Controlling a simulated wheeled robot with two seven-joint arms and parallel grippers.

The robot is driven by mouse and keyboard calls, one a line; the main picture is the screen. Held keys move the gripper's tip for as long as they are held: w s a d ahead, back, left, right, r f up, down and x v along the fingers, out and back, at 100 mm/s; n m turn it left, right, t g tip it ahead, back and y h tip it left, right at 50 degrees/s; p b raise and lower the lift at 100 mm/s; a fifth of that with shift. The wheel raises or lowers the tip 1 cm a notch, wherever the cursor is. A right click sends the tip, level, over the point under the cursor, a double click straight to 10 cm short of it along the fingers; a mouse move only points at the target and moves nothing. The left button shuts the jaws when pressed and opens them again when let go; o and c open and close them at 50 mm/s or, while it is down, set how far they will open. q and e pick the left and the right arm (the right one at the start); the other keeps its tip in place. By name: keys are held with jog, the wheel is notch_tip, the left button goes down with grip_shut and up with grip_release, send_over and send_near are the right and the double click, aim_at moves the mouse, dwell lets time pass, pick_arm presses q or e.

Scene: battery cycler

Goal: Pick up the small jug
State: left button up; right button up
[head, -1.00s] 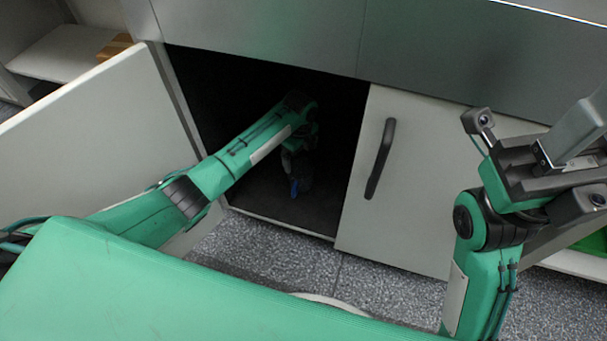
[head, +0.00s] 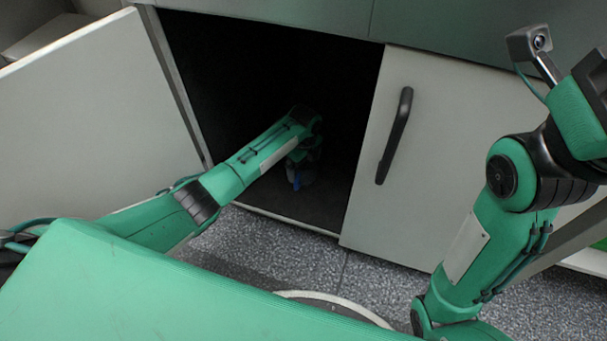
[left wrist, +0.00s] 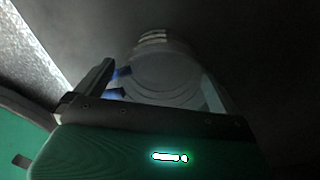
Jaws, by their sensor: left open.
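A greyish, see-through round vessel, which looks like the small jug (left wrist: 165,75), shows in the left wrist view between and beyond the fingers of my left gripper (left wrist: 155,88). The fingers are apart, one on each side of it; whether they touch it I cannot tell. Blue parts show beside the left finger. In the head view my left gripper (head: 302,158) is inside the dark cabinet, with a dim vessel and a blue patch low beside it. My forearm and the dark hide much there. My right gripper's fingers are out of the picture at the right.
The cabinet (head: 272,207) is open and dark inside. Its open door (head: 90,120) stands at the left. A closed door (head: 425,150) with a black handle (head: 394,136) is at the right. Speckled floor (head: 320,265) lies in front.

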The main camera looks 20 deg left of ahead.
pick_arm(q)
jog(key=shift+f+b, duration=0.9)
jog(key=shift+f, duration=0.65)
jog(key=c, duration=1.1)
jog(key=shift+r, duration=0.15)
